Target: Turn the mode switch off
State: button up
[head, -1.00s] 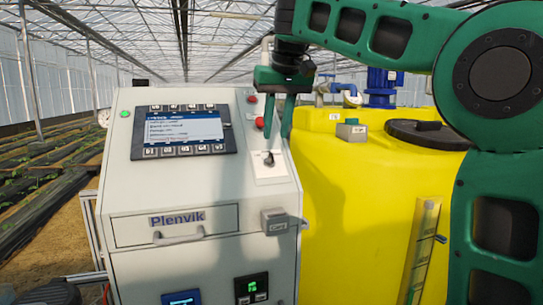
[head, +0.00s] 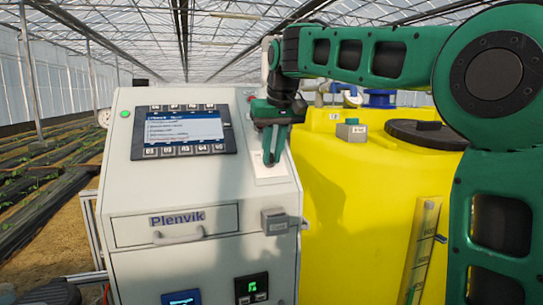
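The mode switch seems to be the small dark knob on a pale plate (head: 272,178) on the right of the sloping panel of the grey control cabinet (head: 160,185). My gripper's green fingers now cover the knob, so its angle is hidden. My gripper (head: 270,160) points down at the plate from above, with its fingertips at the knob's place. The fingers look close together or seen nearly edge-on. I cannot tell whether they touch or grip the knob.
The panel carries a display with keys (head: 184,130) and a green lamp (head: 125,114) to the left. A grey box (head: 275,221) juts out below the plate. A yellow tank (head: 350,200) with a dark lid (head: 428,134) stands close on the right.

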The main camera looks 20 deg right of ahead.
grip_shut()
jog(key=shift+d, duration=0.25)
jog(key=shift+a, duration=0.2)
jog(key=shift+n, duration=0.3)
jog(key=shift+a+n+h, duration=0.1)
jog(key=shift+n+h, duration=0.3)
jog(key=shift+n, duration=0.4)
jog(key=n+h, duration=0.1)
jog(key=n, duration=0.1)
jog(key=n+t+h, duration=0.1)
jog(key=n, duration=0.2)
jog(key=shift+s+a+f+n, duration=0.1)
jog(key=shift+n, duration=0.2)
jog(key=shift+o, duration=2.1)
grip_release()
